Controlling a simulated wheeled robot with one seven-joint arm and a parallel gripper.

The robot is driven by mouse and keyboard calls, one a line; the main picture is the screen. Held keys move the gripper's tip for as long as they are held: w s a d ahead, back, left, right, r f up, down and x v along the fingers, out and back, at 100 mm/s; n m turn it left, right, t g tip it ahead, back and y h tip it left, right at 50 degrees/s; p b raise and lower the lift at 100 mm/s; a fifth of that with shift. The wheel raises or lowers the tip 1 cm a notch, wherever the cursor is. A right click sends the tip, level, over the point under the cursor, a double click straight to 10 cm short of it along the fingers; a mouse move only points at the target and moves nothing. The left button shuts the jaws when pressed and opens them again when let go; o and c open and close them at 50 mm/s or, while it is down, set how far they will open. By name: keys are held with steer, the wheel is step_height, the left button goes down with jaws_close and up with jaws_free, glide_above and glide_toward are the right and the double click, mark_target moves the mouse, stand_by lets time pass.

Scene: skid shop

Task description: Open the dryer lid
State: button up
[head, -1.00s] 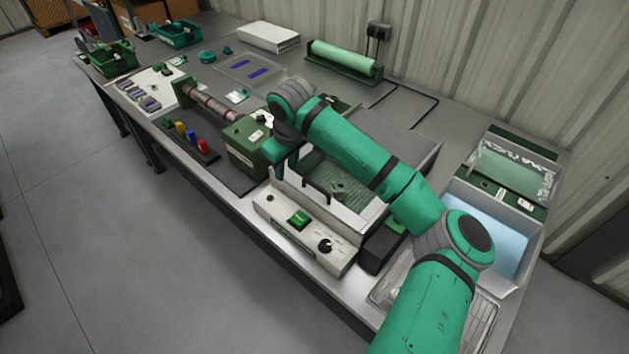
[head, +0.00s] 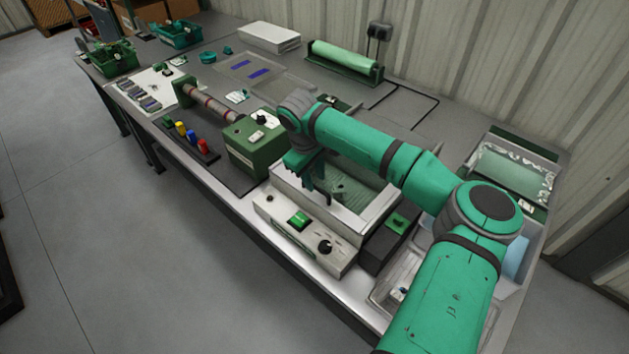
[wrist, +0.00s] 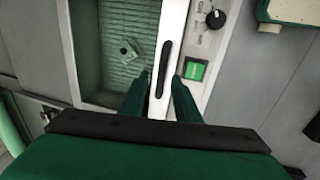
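The dryer is a pale box with a lid (head: 352,184) that has a see-through pane in a white frame; the lid looks shut. The pane (wrist: 98,62) also shows in the wrist view, with ribbed green below it and a small item. A black bar handle (wrist: 164,62) runs along the lid's front frame. My gripper (wrist: 160,92) is open, its two green fingers on either side of the handle's near end. I cannot tell whether they touch it. In the head view my gripper (head: 314,178) is over the lid's front left, and my arm hides the dryer's back.
The dryer's front panel has a green switch (head: 299,220) and a black knob (head: 326,247). A green machine (head: 252,143) with a roller stands close on the left. A dark box (head: 388,243) stands to the right. A green roll (head: 343,58) lies at the back.

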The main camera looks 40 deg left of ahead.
steer(key=shift+a+f, duration=0.2)
steer(key=shift+f, duration=0.65)
steer(key=shift+w+d+f, duration=0.15)
steer(key=shift+d+f, duration=0.05)
steer(key=shift+d, duration=0.05)
steer(key=shift+a, duration=0.15)
jaws_close()
